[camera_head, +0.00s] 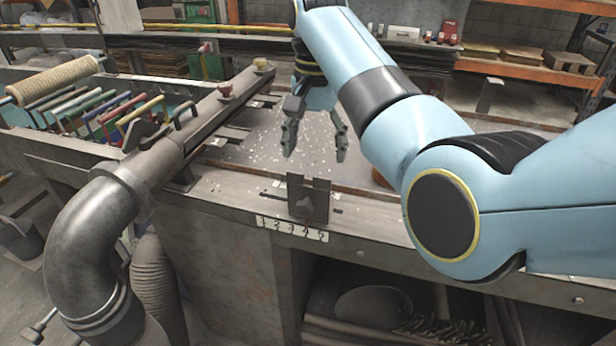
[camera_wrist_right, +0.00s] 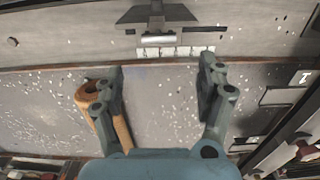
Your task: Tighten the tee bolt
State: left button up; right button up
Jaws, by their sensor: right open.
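A dark plate bracket (camera_head: 308,197) stands at the front edge of the workbench, above a strip of numbers. A small knob-like part, which looks like the tee bolt (camera_head: 304,208), sits on its front face. In the right wrist view the bracket (camera_wrist_right: 155,14) is at the top, with a short pale bar (camera_wrist_right: 159,39) in front of it. My right gripper (camera_head: 316,148) is open and empty over the bench top, behind the bracket in the head view. In the wrist view its fingers (camera_wrist_right: 162,68) spread apart, short of the bar. My left gripper is not in view.
A brown wooden-looking handle (camera_wrist_right: 123,130) lies below the right gripper, partly hidden by a finger. A large metal pipe (camera_head: 95,235) and a long beam (camera_head: 215,105) stand left. Several coloured bars (camera_head: 100,112) sit farther left. White chips litter the bench top.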

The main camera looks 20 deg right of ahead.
jog(key=f, duration=0.5)
jog(key=shift+s, duration=0.3)
jog(key=f, duration=0.4)
jog(key=shift+w+f, duration=0.2)
jog(key=shift+w, duration=0.05)
jog(key=shift+s+f, duration=0.1)
jog(key=shift+f, duration=0.45)
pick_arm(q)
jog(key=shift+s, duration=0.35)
pick_arm(e)
jog(key=c, duration=1.2)
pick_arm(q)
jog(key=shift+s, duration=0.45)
